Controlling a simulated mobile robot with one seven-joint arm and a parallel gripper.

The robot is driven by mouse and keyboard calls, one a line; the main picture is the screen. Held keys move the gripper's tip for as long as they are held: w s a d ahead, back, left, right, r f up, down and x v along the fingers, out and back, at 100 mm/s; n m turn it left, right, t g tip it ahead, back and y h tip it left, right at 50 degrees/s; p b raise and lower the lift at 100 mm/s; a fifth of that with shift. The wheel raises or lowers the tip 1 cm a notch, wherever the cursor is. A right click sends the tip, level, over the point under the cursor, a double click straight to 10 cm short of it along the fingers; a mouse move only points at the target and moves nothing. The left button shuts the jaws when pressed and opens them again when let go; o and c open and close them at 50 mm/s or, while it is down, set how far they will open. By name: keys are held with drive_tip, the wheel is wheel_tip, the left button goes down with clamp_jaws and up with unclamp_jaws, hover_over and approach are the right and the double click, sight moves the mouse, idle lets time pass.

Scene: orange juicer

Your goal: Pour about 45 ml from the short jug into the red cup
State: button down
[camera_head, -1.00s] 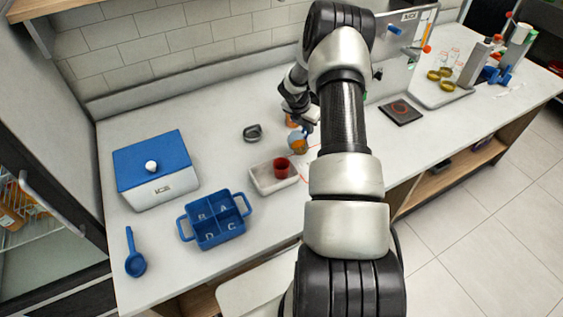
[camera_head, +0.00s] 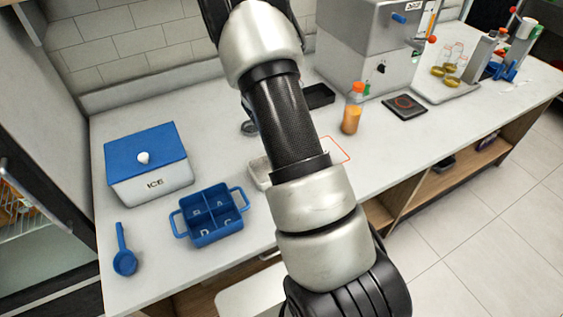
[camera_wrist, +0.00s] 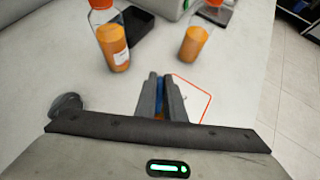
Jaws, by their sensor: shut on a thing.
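In the wrist view, the fingers of my gripper (camera_wrist: 160,97) are closed around a narrow blue part (camera_wrist: 159,88), which looks like the short jug's handle. A small patch of orange shows low beside the fingers; the rest of the jug is hidden behind my gripper's body. In the head view, my arm covers the gripper, the jug and the red cup, so I cannot tell the jug's tilt or its place over the cup. Only the left part of the white tray (camera_head: 258,174) that held the cup shows beside my arm.
An orange juice bottle (camera_head: 352,112) stands near a red-outlined square (camera_head: 336,150); the wrist view shows two such bottles, the nearer on the left (camera_wrist: 113,48). A blue divided caddy (camera_head: 211,231), an ice box (camera_head: 147,177) and a blue scoop (camera_head: 124,262) stand left. A grey machine (camera_head: 362,60) stands behind.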

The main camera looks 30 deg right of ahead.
drive_tip(key=shift+s+a+r+t+h+b, duration=0.3)
drive_tip(key=shift+a+r+h+b, duration=0.3)
drive_tip(key=shift+b, duration=0.45)
drive_tip(key=shift+s+a+r+t+h+b, duration=0.15)
drive_tip(key=shift+a+r+t+h+b, duration=0.2)
drive_tip(key=shift+h+b, duration=0.55)
drive_tip(key=shift+s+a+r+t+b, duration=0.2)
drive_tip(key=shift+a+t+b, duration=0.1)
drive_tip(key=shift+b, duration=0.45)
idle(0.9)
drive_tip(key=shift+s+a+r+t+h+b, duration=0.2)
drive_tip(key=shift+a+h+b, duration=0.15)
drive_tip(key=shift+a+b, duration=0.25)
drive_tip(key=shift+s+a+r+t+h+b, duration=0.1)
drive_tip(key=shift+s+a+h+b, duration=0.2)
drive_tip(key=shift+b, duration=0.45)
drive_tip(key=shift+w+a+r+h+b, duration=0.1)
drive_tip(key=shift+r+h+b, duration=0.1)
drive_tip(key=shift+h+b, duration=0.2)
